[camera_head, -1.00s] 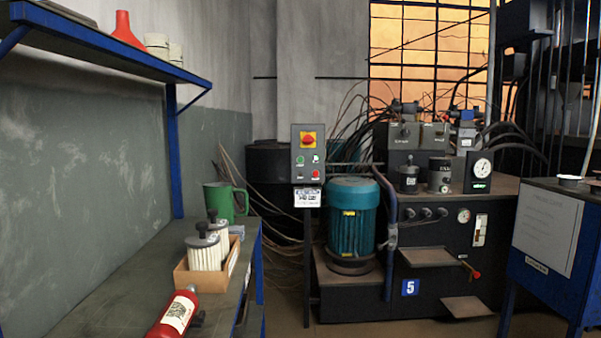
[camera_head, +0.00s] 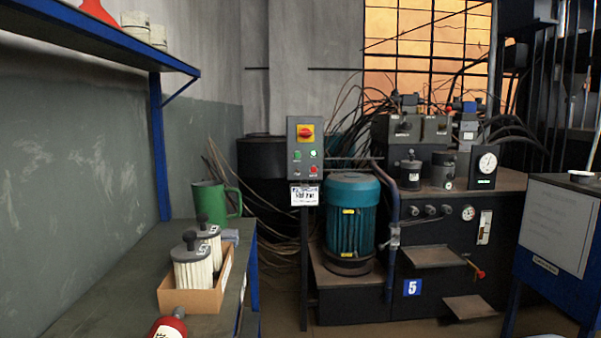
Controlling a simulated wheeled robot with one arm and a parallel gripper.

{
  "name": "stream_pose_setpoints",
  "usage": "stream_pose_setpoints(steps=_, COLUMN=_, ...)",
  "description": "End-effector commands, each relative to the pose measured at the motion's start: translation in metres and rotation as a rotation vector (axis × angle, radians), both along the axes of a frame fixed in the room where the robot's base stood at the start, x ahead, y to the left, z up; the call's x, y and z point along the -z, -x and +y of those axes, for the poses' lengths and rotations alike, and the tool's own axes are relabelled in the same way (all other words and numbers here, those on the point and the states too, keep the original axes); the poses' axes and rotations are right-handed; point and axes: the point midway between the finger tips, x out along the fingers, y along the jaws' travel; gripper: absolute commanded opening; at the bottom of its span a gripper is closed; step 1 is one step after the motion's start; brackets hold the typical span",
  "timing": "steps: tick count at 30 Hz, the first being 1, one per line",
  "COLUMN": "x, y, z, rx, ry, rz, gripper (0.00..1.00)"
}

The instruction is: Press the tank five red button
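The dark tank unit (camera_head: 345,303) stands ahead and bears a blue plate with a white 5 (camera_head: 412,288). A grey control box (camera_head: 304,146) on a post stands at its left end. The box has a red rotary switch on a yellow plate (camera_head: 305,132) at the top. Below are a green button (camera_head: 297,156), a pale green-white one (camera_head: 314,154) and a small red button (camera_head: 314,169) at the lower right. A white label (camera_head: 304,195) hangs under the box. My gripper is not in view.
A workbench (camera_head: 110,290) at left holds a cardboard box of filters (camera_head: 205,298), a green mug (camera_head: 209,200) and a red bottle (camera_head: 168,328). A shelf (camera_head: 90,45) overhangs it. A teal motor (camera_head: 350,215) stands right of the post. A blue desk (camera_head: 553,245) is at right.

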Motion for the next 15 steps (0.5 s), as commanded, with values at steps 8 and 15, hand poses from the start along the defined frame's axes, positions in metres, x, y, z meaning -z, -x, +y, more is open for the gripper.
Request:
stream_pose_setpoints(steps=8, x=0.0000, y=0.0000, z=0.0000, rx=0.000, ry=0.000, rz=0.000, gripper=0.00)
stream_pose_setpoints(steps=15, x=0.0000, y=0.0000, z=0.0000, rx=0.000, ry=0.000, rz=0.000, gripper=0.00)
